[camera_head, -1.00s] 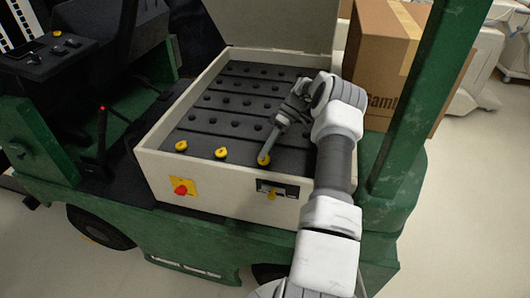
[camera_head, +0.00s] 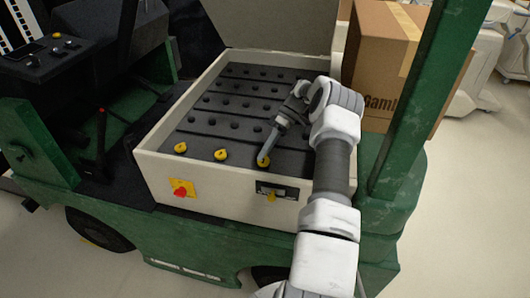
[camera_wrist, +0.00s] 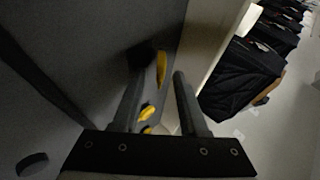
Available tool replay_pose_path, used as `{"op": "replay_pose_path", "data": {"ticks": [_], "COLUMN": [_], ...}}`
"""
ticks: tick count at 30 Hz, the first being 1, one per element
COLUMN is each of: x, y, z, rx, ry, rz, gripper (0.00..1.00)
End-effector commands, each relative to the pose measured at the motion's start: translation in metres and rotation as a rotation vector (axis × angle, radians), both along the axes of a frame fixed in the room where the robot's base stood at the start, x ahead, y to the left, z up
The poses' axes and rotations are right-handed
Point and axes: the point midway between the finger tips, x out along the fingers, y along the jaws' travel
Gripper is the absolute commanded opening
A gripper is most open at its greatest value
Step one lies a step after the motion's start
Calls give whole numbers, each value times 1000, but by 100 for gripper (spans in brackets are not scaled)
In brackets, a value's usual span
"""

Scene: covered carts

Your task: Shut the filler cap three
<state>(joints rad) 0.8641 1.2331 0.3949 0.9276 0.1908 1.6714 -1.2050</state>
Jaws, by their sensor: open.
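Three yellow filler caps sit in a row along the front of the dark battery top in the cart's open bay. They are the left cap (camera_head: 181,147), the middle cap (camera_head: 221,154) and the right cap (camera_head: 263,162). My gripper (camera_head: 263,156) is at the right cap, its fingers pointing down and partly covering it. In the wrist view my gripper (camera_wrist: 158,80) is open, and a yellow cap (camera_wrist: 161,68) shows between the fingers, standing up from the dark surface. Two more yellow caps (camera_wrist: 146,112) show below it. Contact with the cap cannot be told.
The pale bay wall (camera_head: 225,190) rises close in front of the caps, with a red knob (camera_head: 180,192) and a black panel (camera_head: 278,190) on it. A raised cover (camera_head: 268,25) stands behind. A cardboard box (camera_head: 385,65) and a green post (camera_head: 415,100) stand right.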

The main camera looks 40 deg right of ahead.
Motion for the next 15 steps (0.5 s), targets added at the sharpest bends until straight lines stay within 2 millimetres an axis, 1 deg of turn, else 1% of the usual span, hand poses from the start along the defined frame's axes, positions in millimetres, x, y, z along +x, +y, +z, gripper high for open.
{"op": "replay_pose_path", "data": {"ticks": [4,7,15], "x": [1,2,7], "y": [-2,-7,-31], "z": [2,6,25], "rx": [-1,-1,-2], "ry": [0,-1,-2], "rz": [0,-1,-2], "gripper": [43,43,43]}}
